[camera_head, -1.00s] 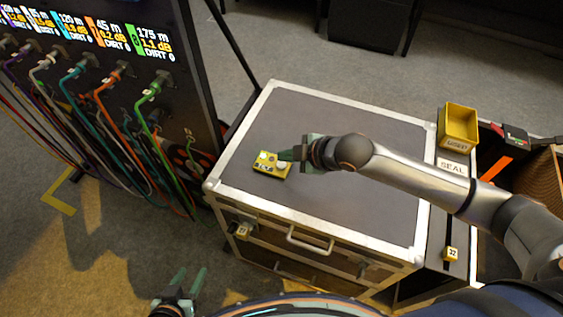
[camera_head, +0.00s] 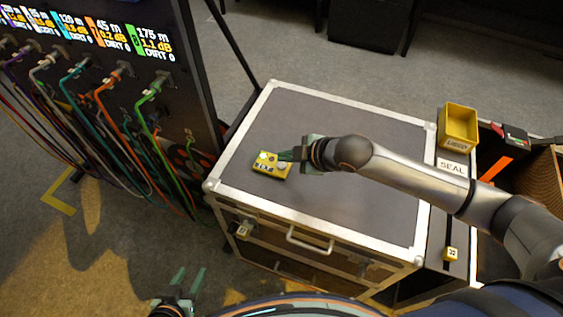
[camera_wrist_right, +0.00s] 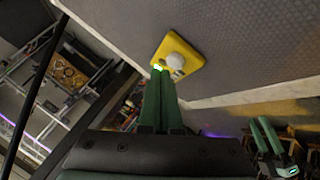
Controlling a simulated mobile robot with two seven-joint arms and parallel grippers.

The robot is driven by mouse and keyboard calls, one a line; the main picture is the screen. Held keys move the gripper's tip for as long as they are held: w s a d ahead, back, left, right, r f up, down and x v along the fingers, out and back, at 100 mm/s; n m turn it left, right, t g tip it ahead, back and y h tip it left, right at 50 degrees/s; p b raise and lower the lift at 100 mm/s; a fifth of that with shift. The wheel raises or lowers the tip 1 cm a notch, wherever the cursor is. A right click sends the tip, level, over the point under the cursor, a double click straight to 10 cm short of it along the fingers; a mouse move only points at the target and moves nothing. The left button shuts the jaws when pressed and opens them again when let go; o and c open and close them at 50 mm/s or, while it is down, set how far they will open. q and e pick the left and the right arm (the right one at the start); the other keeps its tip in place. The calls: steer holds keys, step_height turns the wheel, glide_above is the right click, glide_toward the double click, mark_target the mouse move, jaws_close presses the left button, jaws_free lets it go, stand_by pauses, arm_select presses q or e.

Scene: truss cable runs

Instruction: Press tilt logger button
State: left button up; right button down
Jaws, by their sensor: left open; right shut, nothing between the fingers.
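The tilt logger (camera_head: 272,168) is a small yellow box lying on the grey top of a flight case (camera_head: 335,130), near its left edge. In the right wrist view the logger (camera_wrist_right: 185,50) shows a round white dome and a bright green spot. My right gripper (camera_head: 284,155) is shut and empty, its fingertips at the logger's far right edge. In the wrist view its fingertips (camera_wrist_right: 160,72) end beside the green spot; I cannot tell whether they touch. My left gripper (camera_head: 190,276) is open and empty, low in front of the case.
A panel (camera_head: 110,40) with several coloured cables stands to the left of the case. A yellow bin (camera_head: 458,127) and a SEAL label (camera_head: 453,168) are at the right. The rest of the case top is clear apart from my right arm above it.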

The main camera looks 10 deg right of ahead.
steer(key=shift+f, duration=0.3)
steer(key=shift+f, duration=0.5)
stand_by(0.8)
steer(key=shift+r+p, duration=0.9)
steer(key=shift+p, duration=0.1)
steer(key=shift+r, duration=0.1)
step_height(320, 180, up, 5)
steer(key=p, duration=0.5)
steer(key=shift+p, duration=0.3)
stand_by(0.3)
